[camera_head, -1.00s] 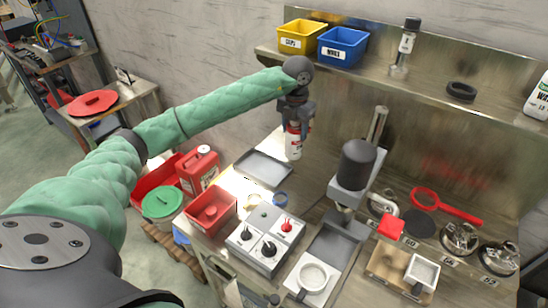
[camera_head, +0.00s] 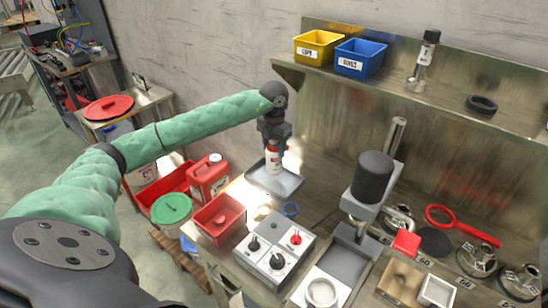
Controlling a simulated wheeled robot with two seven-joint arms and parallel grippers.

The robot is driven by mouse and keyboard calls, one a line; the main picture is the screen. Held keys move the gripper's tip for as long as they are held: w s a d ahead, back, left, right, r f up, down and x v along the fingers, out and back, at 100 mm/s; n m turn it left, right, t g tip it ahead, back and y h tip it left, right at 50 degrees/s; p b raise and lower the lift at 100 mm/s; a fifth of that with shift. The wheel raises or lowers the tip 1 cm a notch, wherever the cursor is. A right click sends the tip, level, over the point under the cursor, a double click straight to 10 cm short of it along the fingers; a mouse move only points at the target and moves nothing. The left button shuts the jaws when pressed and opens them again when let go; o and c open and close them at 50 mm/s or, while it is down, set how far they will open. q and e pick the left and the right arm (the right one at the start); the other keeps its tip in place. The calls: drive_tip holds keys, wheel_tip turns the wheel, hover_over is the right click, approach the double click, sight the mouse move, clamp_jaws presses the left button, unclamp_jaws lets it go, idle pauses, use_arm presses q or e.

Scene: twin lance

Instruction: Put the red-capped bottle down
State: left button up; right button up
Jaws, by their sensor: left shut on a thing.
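My left gripper (camera_head: 273,141) points down and is shut on a white bottle with red markings (camera_head: 273,160). The bottle hangs upright, and its cap is hidden by the fingers. Its lower end shows in front of the shallow grey metal tray (camera_head: 290,187) on the bench. I cannot tell whether its base touches the tray. My right gripper is not in view.
A red bin (camera_head: 219,216) and a grey control box (camera_head: 275,250) with knobs stand close in front of the tray. A machine with a dark cylinder (camera_head: 372,177) stands to the right. A shelf holds yellow (camera_head: 318,47) and blue (camera_head: 360,58) bins.

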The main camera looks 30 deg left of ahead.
sight(274, 156)
use_arm(q)
wheel_tip(274, 156, down, 3)
drive_tip(key=shift+d+f+b, duration=0.1)
drive_tip(key=shift+b, duration=0.3)
drive_tip(key=shift+f, duration=0.4)
drive_tip(key=o, duration=1.5)
drive_tip(key=shift+o, duration=0.2)
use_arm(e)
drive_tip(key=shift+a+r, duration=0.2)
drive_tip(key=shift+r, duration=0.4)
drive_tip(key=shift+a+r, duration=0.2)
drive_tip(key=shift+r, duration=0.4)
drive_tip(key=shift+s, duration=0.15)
